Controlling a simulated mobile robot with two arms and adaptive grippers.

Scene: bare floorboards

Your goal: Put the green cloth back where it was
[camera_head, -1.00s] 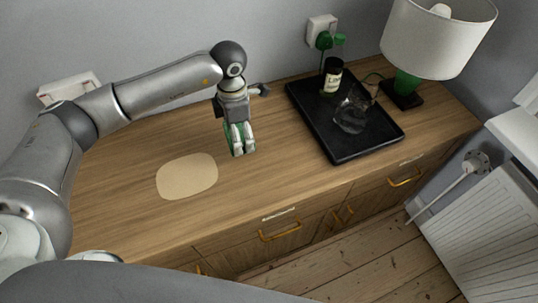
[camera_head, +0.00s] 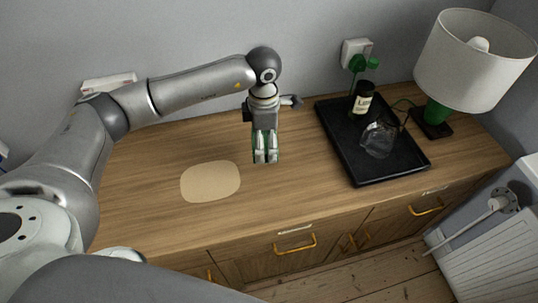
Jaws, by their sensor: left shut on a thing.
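My left gripper (camera_head: 265,157) is shut, pointing down over the sideboard top (camera_head: 300,190), between a pale oval mat and a black tray. Green edges of the green cloth (camera_head: 279,148) show beside its fingers; most of the cloth is hidden by the gripper. I cannot tell whether the cloth touches the wood. The pale oval mat (camera_head: 210,182) lies bare to the left of the gripper. The black tray (camera_head: 357,174) lies to the right. My right gripper is not in view.
A lamp (camera_head: 472,58) stands at the right end. A wall socket (camera_head: 352,50) is behind. The front of the top is clear.

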